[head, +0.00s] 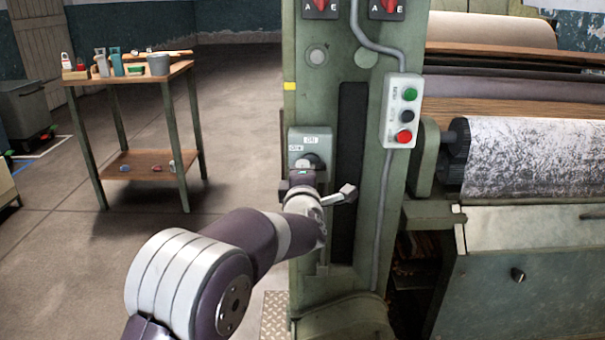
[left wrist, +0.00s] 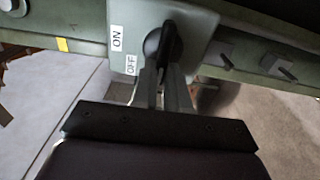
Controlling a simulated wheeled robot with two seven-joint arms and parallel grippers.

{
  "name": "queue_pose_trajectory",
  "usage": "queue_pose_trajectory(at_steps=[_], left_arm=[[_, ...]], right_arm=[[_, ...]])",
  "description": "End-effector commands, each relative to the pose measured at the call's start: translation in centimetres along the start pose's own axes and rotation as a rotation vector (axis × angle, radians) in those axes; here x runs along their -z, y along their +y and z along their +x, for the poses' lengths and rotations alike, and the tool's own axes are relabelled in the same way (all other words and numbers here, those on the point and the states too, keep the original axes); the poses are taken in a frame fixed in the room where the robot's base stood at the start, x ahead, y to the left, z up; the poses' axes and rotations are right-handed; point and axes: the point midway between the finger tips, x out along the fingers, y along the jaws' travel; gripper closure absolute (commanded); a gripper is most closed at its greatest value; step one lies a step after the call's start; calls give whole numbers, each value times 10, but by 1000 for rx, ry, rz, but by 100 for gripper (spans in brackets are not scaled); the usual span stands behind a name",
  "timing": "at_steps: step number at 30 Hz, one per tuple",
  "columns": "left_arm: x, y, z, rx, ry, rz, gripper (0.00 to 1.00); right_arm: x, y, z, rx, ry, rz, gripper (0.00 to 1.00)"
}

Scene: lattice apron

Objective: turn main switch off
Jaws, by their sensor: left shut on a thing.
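The main switch is a grey-green box (head: 296,136) on the green machine post, with a white ON label above and an OFF label at its left. Its black handle (head: 311,158) is partly hidden by my left gripper (head: 304,174) in the head view. In the left wrist view the box (left wrist: 196,22) carries both labels, and the black handle (left wrist: 164,42) sits between the two fingers of my left gripper (left wrist: 164,78), which is shut on it. I cannot tell which label the handle points to. My right gripper is not in view.
A control box (head: 402,112) with green, black and red buttons is right of the switch. Red rotary switches (head: 320,8) are above. A machine roller (head: 530,155) stands at right. A small table (head: 130,76) with tools stands at back left; the floor between is clear.

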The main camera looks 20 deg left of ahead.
Motion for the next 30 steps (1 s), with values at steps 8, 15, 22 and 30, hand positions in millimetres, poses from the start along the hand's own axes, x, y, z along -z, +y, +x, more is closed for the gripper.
queue_pose_trajectory(at_steps=[8,15,22,30], left_arm=[[0,-1,0,2,-1,0,61],[0,0,-3,0,-1,0,61],[-1,3,-47,1,-3,0,61],[-1,2,-112,2,-3,0,61]], right_arm=[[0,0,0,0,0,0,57],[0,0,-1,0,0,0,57],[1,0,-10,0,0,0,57],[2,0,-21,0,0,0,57]])
